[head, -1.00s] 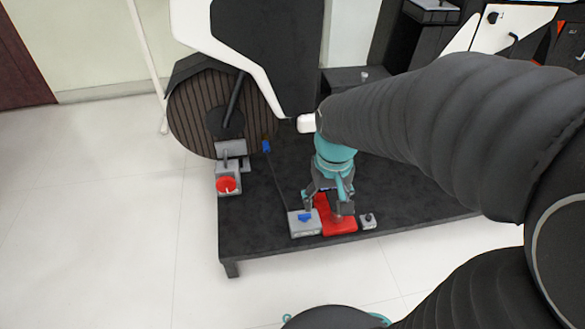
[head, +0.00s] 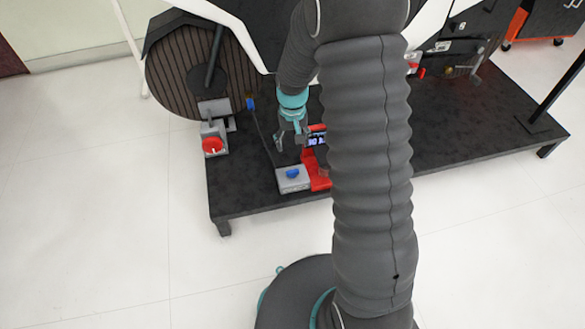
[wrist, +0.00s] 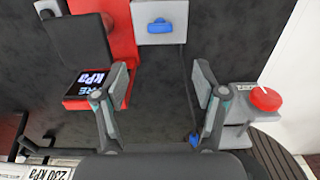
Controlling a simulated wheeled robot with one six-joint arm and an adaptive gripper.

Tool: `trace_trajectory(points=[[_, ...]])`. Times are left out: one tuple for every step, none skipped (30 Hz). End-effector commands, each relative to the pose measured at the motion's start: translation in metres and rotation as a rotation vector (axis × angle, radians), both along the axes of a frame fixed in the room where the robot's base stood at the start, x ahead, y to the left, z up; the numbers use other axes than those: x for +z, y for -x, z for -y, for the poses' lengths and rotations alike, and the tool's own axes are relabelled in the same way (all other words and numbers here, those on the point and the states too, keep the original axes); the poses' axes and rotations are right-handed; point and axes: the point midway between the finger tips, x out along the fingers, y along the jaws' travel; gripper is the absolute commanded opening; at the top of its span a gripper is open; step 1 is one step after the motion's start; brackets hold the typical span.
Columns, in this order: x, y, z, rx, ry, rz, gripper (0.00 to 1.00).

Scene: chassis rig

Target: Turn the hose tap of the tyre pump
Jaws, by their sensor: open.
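The tyre pump (head: 318,170) is a red unit with a lit kPa display, partly hidden behind my arm in the head view; the wrist view shows its red body and display (wrist: 88,82) at upper left. A grey box with a blue tap handle (head: 292,174) stands against its left side. In the wrist view the blue handle (wrist: 160,27) lies crosswise on the box at top centre. My gripper (head: 290,146) is open and empty, behind the box and above the platform. In the wrist view its fingers (wrist: 160,72) are spread below the box, apart from the handle.
A red round knob (head: 212,146) on a grey bracket stands left of the box, near my right finger in the wrist view (wrist: 266,98). A dark hose runs from the box to a blue end piece (head: 250,103) by the wheel (head: 183,80). Bare black platform (head: 240,190) lies between.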

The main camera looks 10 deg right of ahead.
Motion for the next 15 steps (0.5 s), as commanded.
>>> trace_trajectory(points=[[-0.006, 0.0, 0.0, 0.0, 0.0, -0.002, 0.71], [-0.01, 0.001, 0.0, 0.0, 0.0, -0.003, 0.71], [-0.016, 0.001, 0.0, 0.0, 0.0, -0.004, 0.71], [-0.021, 0.001, 0.0, 0.0, 0.0, -0.004, 0.71], [-0.026, 0.001, 0.0, 0.0, 0.0, -0.004, 0.71], [-0.034, 0.002, 0.0, 0.0, 0.0, -0.006, 0.71], [-0.039, 0.002, 0.0, 0.0, 0.0, -0.005, 0.71], [-0.045, 0.002, 0.0, 0.0, 0.0, -0.005, 0.71], [-0.053, 0.002, 0.0, 0.0, 0.0, -0.006, 0.71], [-0.058, 0.002, 0.0, 0.0, 0.0, -0.005, 0.71], [-0.063, 0.002, 0.0, 0.0, 0.0, -0.005, 0.71], [-0.071, 0.002, 0.0, 0.0, 0.0, -0.006, 0.71], [-0.077, 0.002, 0.0, 0.0, 0.0, -0.005, 0.71], [-0.082, 0.002, 0.0, 0.0, 0.0, -0.005, 0.71], [-0.089, 0.002, 0.0, 0.0, 0.0, -0.006, 0.71]])
